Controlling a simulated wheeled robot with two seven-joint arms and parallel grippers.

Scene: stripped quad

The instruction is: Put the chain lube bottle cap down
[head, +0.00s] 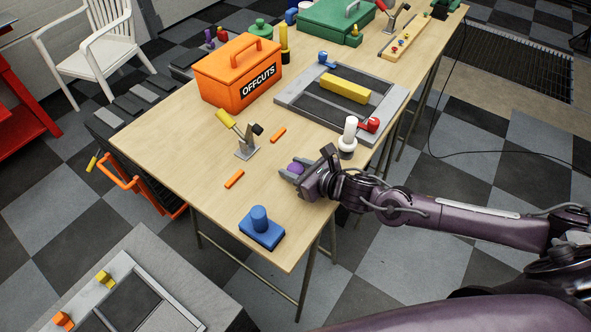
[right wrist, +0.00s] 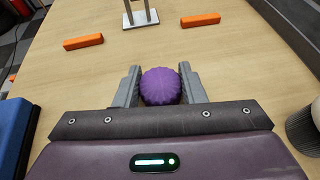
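The purple ribbed cap (right wrist: 160,86) sits between the two grey fingers of my right gripper (right wrist: 160,90), with a finger against each side. In the head view the cap (head: 296,168) shows at the right gripper's tip, low over the near right part of the wooden table (head: 190,150). I cannot tell whether its underside touches the wood. A white-topped bottle (head: 349,132) stands upright behind the right gripper; I cannot tell whether it is the chain lube bottle. My left gripper is not in view.
Two orange bars (head: 234,179) (head: 278,135) and a yellow-handled clamp (head: 246,148) stand left of the gripper. A blue block with a knob (head: 262,231) is near the front corner. The grey tray (head: 287,98) and orange OFFCUTS box (head: 225,88) are farther back. Bare wood lies between these.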

